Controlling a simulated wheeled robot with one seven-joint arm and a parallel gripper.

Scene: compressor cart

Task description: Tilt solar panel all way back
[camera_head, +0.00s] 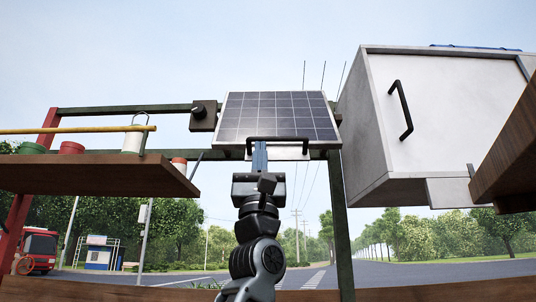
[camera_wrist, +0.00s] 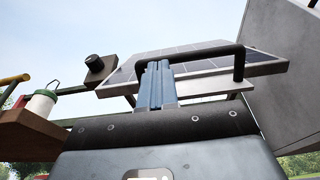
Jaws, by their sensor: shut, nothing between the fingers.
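The solar panel (camera_head: 278,115) is a dark gridded plate with a pale frame, mounted on the cart frame and tilted, its face toward me. It also shows in the wrist view (camera_wrist: 203,65), seen from low down. A black bar handle (camera_head: 278,140) runs along its lower edge; it shows in the wrist view too (camera_wrist: 205,52). My gripper (camera_head: 260,146) is shut, with its blue fingers pointing up at the handle's left part. In the wrist view the fingertips (camera_wrist: 155,66) overlap the left end of the handle; I cannot tell whether they touch it.
A black knob (camera_head: 199,112) on a block sits left of the panel. A wooden shelf (camera_head: 90,176) holds several containers at left. A white cabinet (camera_head: 440,110) with a black handle stands close at right, and a brown wooden board (camera_head: 510,150) juts in at far right.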

